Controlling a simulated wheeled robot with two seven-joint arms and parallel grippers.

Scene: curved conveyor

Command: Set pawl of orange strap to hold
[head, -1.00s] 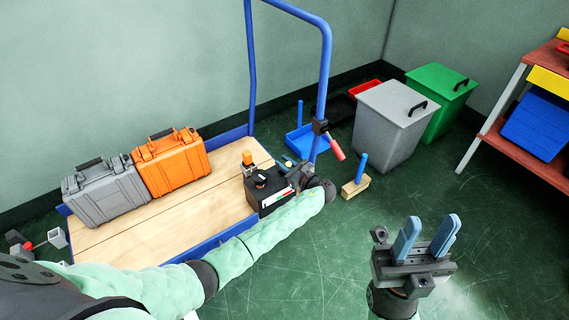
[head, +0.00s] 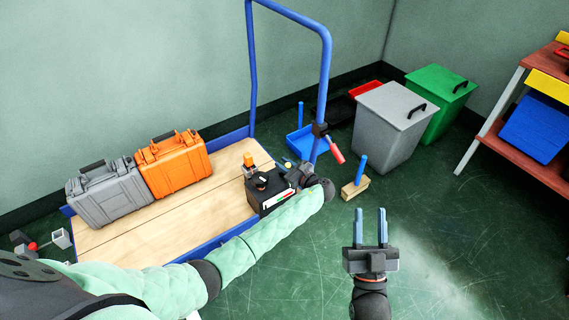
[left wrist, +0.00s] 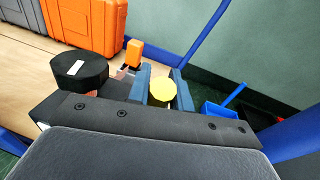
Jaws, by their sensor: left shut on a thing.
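A black box-shaped device (head: 256,196) sits on the wooden cart deck, with a black round knob (left wrist: 80,72) that bears a white mark. An orange piece (head: 248,159) stands behind the knob and also shows in the left wrist view (left wrist: 134,53). My left gripper (head: 291,174) is at the device's right side. Its blue fingers are shut on a yellow round piece (left wrist: 162,92), one on each side. The strap itself and the pawl's position cannot be made out. My right gripper (head: 370,228) is open and empty above the floor.
An orange case (head: 174,166) and a grey case (head: 108,196) stand at the back left of the deck (head: 150,228). The cart's blue handle frame (head: 325,75) rises near my left gripper, with a red-handled clamp (head: 336,154).

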